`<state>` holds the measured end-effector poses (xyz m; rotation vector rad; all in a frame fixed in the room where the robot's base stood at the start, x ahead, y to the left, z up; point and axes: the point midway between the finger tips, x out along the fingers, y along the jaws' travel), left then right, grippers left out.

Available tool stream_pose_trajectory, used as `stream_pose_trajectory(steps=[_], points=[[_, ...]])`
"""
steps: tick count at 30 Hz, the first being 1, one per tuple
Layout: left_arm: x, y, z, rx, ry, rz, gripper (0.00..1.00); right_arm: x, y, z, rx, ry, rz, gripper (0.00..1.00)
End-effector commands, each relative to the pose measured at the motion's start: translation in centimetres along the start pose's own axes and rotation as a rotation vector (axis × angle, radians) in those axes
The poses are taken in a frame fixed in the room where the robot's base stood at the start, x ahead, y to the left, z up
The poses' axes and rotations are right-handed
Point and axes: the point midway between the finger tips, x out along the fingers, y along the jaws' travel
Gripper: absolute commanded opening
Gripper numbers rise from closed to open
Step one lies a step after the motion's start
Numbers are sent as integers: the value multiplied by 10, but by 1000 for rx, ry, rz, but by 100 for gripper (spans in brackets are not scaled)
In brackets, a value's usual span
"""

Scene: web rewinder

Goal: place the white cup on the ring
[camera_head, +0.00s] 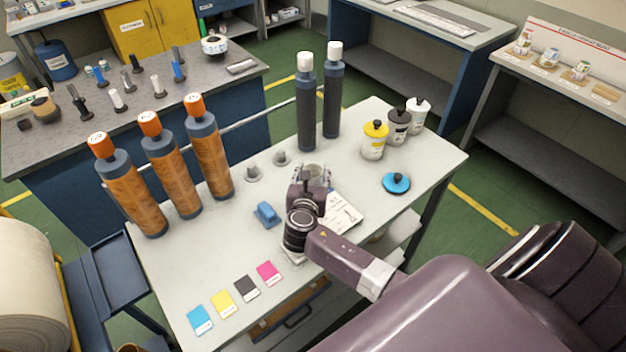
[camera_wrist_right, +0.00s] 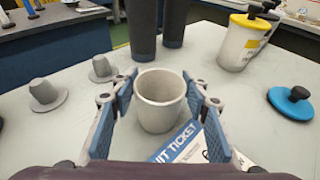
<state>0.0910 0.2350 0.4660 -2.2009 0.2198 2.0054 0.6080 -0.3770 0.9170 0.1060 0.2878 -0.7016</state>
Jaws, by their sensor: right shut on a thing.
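The white cup (camera_wrist_right: 160,100) is upright and empty in the right wrist view, its open rim facing up. My right gripper (camera_wrist_right: 158,108) is shut on it, with one blue-padded finger on each side. In the head view the cup (camera_head: 313,172) is mostly hidden behind my right gripper (camera_head: 312,178), over the middle of the white table (camera_head: 200,270). I cannot make out a plain ring in either view. Two grey flanged stubs (camera_head: 252,174) stand left of the cup. My left gripper is not in view.
A printed ticket (camera_wrist_right: 180,148) lies beside the cup. A blue knobbed lid (camera_head: 396,183) and capped pots (camera_head: 375,140) are to the right. Two tall dark bottles (camera_head: 306,105) stand behind, orange-capped bottles (camera_head: 165,160) at left. A blue block (camera_head: 267,214) and colour cards (camera_head: 222,304) lie nearer.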

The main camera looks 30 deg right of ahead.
Motion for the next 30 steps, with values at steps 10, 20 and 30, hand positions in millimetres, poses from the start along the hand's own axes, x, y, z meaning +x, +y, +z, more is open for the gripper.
stream_pose_trajectory(steps=[10, 20, 30], points=[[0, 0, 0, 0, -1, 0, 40, 0, 0, 0, 0, 0, 0, 14], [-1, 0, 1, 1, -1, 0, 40, -3, 0, 12, 2, -2, 0, 14], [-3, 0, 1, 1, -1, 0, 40, -28, 0, 93, 7, -7, 3, 14]])
